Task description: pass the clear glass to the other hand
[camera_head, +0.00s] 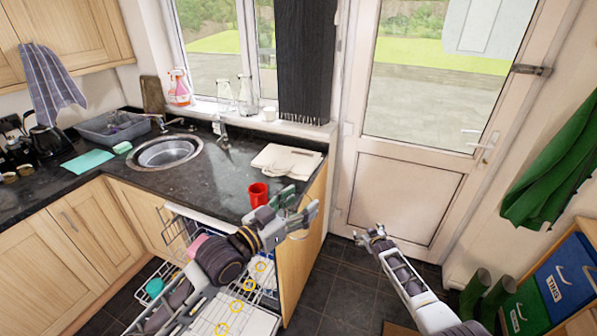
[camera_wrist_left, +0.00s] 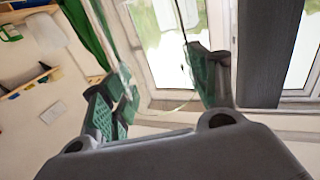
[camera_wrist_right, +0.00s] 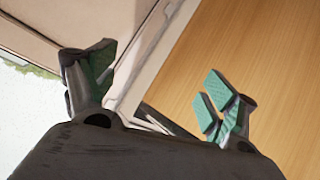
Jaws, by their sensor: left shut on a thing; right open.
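The clear glass (camera_wrist_left: 158,88) shows faintly in the left wrist view as see-through edges between the fingers of my left gripper (camera_wrist_left: 160,85). My left gripper is shut on it. In the head view my left gripper (camera_head: 296,206) is in front of the counter's right end, and the glass there is hard to make out. My right gripper (camera_head: 371,235) is open and empty, to the right of the left one and apart from it, in front of the door. In the right wrist view my right gripper (camera_wrist_right: 160,78) has nothing between its fingers.
A red cup (camera_head: 258,194) stands on the dark counter (camera_head: 215,190) close to my left gripper. A cutting board (camera_head: 287,160) lies behind it. An open dishwasher rack (camera_head: 238,316) is under my left arm. Green boots (camera_head: 476,292) and boxes (camera_head: 565,270) stand at the right.

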